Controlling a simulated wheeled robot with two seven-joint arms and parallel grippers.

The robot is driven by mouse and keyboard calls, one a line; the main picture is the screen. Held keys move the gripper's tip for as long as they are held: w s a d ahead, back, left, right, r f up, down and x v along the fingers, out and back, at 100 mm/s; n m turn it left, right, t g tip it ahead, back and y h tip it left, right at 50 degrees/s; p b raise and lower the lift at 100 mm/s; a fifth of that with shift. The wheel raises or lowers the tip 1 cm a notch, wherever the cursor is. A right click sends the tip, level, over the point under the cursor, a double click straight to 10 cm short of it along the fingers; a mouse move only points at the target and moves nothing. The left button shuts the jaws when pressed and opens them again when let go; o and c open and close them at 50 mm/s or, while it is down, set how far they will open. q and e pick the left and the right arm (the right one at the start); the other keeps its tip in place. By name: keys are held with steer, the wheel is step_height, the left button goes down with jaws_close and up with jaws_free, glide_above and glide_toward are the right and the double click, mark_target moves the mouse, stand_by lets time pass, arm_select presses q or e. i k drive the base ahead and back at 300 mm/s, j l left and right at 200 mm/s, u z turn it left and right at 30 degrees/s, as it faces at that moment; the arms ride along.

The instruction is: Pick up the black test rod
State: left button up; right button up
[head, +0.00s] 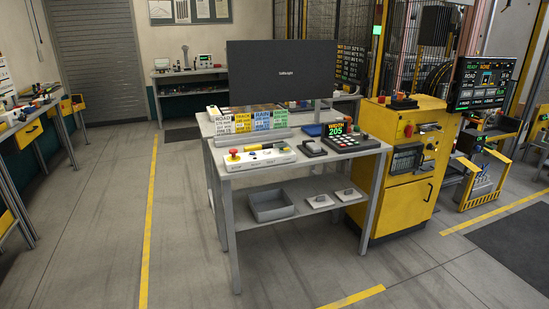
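I cannot make out the black test rod for certain. A small dark bar with yellow parts (265,146) lies along the back of the white control box on the grey workbench (330,165), but it is too small to tell what it is. The white control box (262,160) has a red button at its left end. Neither of my grippers is in view.
The bench also carries a large monitor (283,72), a row of coloured cards (238,123), a keypad with a green 205 display (350,143) and a grey bin (271,206) on its lower shelf. A yellow cabinet (408,195) stands at its right. The floor in front is clear.

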mark_target(258, 146)
steer(key=i+l+u, duration=0.1)
steer(key=i, duration=0.25)
steer(key=i+l+u, duration=0.15)
steer(key=i, duration=0.2)
steer(key=i+j+u, duration=0.3)
steer(key=i, duration=0.85)
steer(key=i+l+u, duration=0.35)
steer(key=i, duration=0.8)
steer(key=i+j, duration=0.05)
steer(key=j, duration=0.05)
